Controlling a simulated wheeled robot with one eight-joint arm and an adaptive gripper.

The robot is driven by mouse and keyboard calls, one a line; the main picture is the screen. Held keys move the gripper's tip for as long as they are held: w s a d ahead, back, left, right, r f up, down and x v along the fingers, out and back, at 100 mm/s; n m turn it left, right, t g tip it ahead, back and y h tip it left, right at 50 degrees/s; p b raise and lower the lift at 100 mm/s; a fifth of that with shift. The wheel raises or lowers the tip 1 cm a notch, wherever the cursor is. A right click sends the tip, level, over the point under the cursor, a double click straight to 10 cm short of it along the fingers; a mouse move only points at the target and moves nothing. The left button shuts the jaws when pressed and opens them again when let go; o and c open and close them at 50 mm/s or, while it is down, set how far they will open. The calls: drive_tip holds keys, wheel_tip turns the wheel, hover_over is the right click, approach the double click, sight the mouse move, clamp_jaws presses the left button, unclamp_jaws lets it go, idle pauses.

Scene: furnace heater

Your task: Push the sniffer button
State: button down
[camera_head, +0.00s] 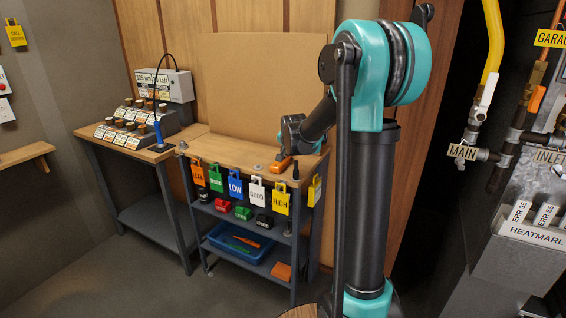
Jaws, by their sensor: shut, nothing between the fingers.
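A grey box with a label (163,85), partly reading "left", stands at the back of the left bench. It looks like the sniffer unit, but I cannot make out a button on it. A thin black cable arches from it to a blue wand (158,132) standing upright at the bench's front right. My arm rises in front of the camera and bends left. My gripper (286,152) is small and dark at its far end, above the right part of the middle workbench (232,152). It is shut and empty, right of the box and wand and apart from them.
Stepped racks of labelled jars (128,122) stand before the box. Coloured tags (235,183) hang from the workbench's front edge. An orange item (281,164) lies near my gripper. A blue bin (240,243) is on a lower shelf. Pipes and valves (487,95) are at right.

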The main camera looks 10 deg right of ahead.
sight(285, 160)
drive_tip(key=shift+f, duration=0.35)
idle(0.3)
drive_tip(key=shift+r, duration=0.85)
drive_tip(key=shift+r, duration=0.1)
drive_tip(key=shift+r, duration=2.9)
